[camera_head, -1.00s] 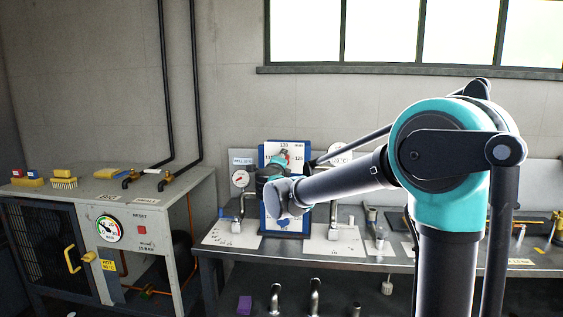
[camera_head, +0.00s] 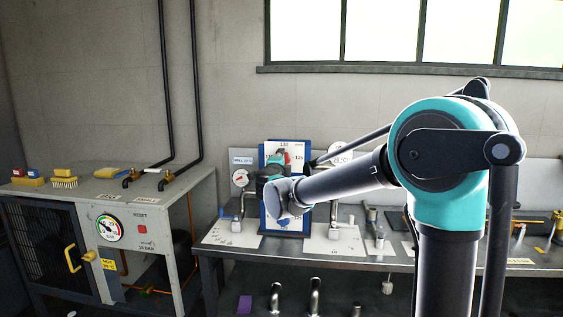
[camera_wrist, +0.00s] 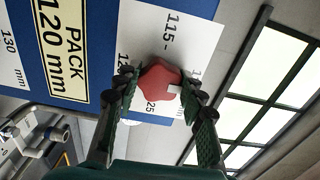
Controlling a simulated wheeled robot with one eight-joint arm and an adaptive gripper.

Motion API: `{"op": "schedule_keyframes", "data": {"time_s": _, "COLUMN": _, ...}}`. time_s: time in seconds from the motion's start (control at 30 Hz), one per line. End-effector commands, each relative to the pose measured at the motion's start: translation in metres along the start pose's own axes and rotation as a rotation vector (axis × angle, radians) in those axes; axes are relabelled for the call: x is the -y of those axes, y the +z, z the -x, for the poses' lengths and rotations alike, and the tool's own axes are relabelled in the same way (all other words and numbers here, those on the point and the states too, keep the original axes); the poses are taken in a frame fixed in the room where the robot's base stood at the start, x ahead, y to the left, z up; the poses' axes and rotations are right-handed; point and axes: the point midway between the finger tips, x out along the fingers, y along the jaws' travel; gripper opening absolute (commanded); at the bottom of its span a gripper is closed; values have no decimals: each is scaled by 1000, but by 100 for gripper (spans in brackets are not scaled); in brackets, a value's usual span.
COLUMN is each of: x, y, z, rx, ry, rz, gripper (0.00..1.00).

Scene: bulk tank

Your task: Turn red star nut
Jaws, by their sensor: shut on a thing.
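The red star nut (camera_wrist: 159,82) is a lobed red knob with a small white mark on its right side. It stands in front of a white scale strip on the blue board (camera_wrist: 75,75). In the wrist view my gripper (camera_wrist: 160,86) has one finger on each side of the nut and is shut on it. In the head view my gripper (camera_head: 276,168) is at the upper part of the blue board (camera_head: 266,222), and my wrist and forearm hide much of the board. Only a small bit of red shows there.
A steel bench (camera_head: 375,262) carries the board, dial gauges (camera_head: 240,178) and white sheets (camera_head: 232,234). A grey cabinet (camera_head: 150,222) with a pressure gauge stands to the left, with brushes on top. Windows (camera_head: 385,30) are in the wall above.

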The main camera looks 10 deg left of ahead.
Motion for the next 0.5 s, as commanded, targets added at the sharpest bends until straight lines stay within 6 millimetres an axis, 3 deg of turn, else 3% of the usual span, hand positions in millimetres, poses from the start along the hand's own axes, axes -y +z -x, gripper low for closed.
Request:
{"op": "schedule_keyframes", "data": {"time_s": 0.1, "x": 0, "y": 1, "z": 0, "rx": 2, "ry": 0, "rz": 0, "gripper": 11}}
{"op": "schedule_keyframes", "data": {"time_s": 0.13, "x": 0, "y": 1, "z": 0, "rx": 2, "ry": 0, "rz": 0, "gripper": 41}}
{"op": "schedule_keyframes", "data": {"time_s": 0.3, "x": 0, "y": 0, "z": 0, "rx": 1, "ry": 0, "rz": 0, "gripper": 61}}
{"op": "schedule_keyframes", "data": {"time_s": 0.5, "x": 0, "y": 0, "z": 0, "rx": 0, "ry": 0, "rz": -1, "gripper": 61}}
